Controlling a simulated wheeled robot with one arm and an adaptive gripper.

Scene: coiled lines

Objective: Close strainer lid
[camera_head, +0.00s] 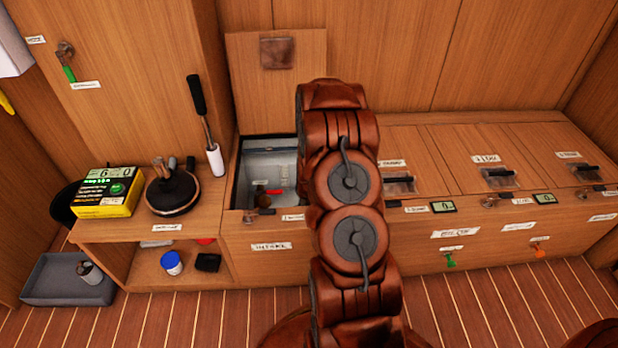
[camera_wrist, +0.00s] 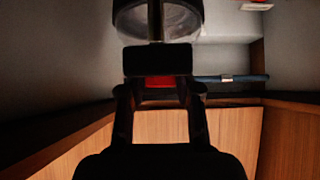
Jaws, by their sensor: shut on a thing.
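In the wrist view, my gripper (camera_wrist: 158,85) has both dark fingers against a dark block. A thin brass-coloured rod (camera_wrist: 155,20) runs up from the block in front of a round, clear part with a thick dark rim (camera_wrist: 185,34), perhaps the strainer lid or bowl. I cannot tell whether it is seated. A red part (camera_wrist: 158,82) shows behind the block. In the head view, my arm hides the gripper and the right side of the open grey-lined compartment (camera_head: 270,160). Small red and brown items lie low inside it.
A wooden hatch panel (camera_head: 275,90) stands raised behind the compartment. A side bench (camera_head: 125,228) on the left holds a yellow box (camera_head: 107,192) and a round black stand (camera_head: 172,192). Closed hatches (camera_head: 485,160) lie to the right. A dark pipe (camera_wrist: 232,78) crosses the wrist view.

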